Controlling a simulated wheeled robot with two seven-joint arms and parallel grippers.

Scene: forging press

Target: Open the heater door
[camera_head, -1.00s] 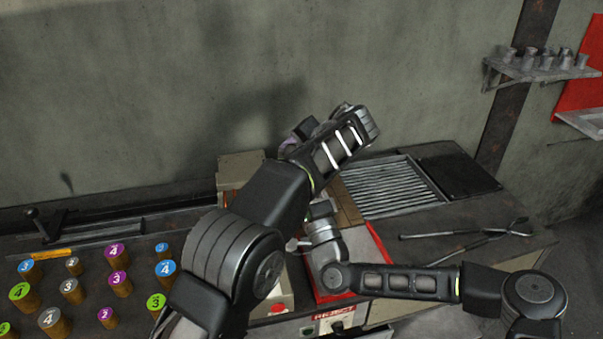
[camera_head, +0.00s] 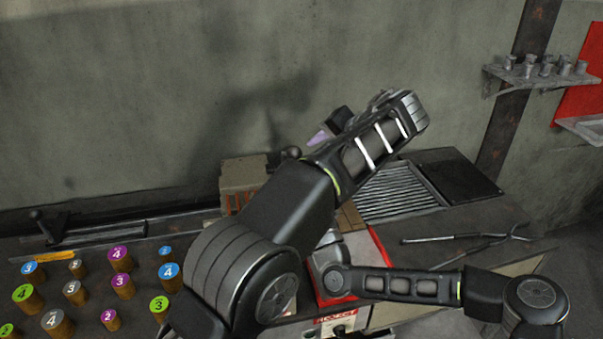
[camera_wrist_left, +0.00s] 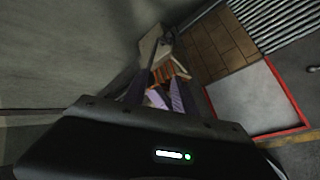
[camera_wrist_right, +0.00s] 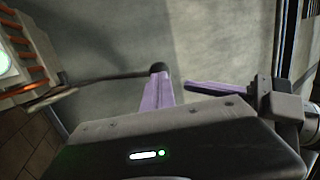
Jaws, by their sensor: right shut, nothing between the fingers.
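The heater, a beige box with orange slats (camera_head: 240,178), stands against the back wall, partly behind my left arm. It also shows in the left wrist view (camera_wrist_left: 170,70) and at the left of the right wrist view (camera_wrist_right: 20,45). A metal rod with a dark round knob (camera_wrist_right: 158,68) reaches out beside it. I cannot tell how far the door is open. My left gripper (camera_head: 322,137) is open above and right of the heater, its fingers apart and empty (camera_wrist_left: 157,95). My right gripper (camera_wrist_right: 158,95) is shut and empty, close to the knob; my left arm hides it in the head view.
Several numbered cylinders (camera_head: 123,285) stand on the bench at left. A red-edged plate (camera_head: 365,262) lies under my right forearm. Tongs (camera_head: 470,240) and a ribbed grate (camera_head: 400,190) are at right. My two arms cross closely near the middle.

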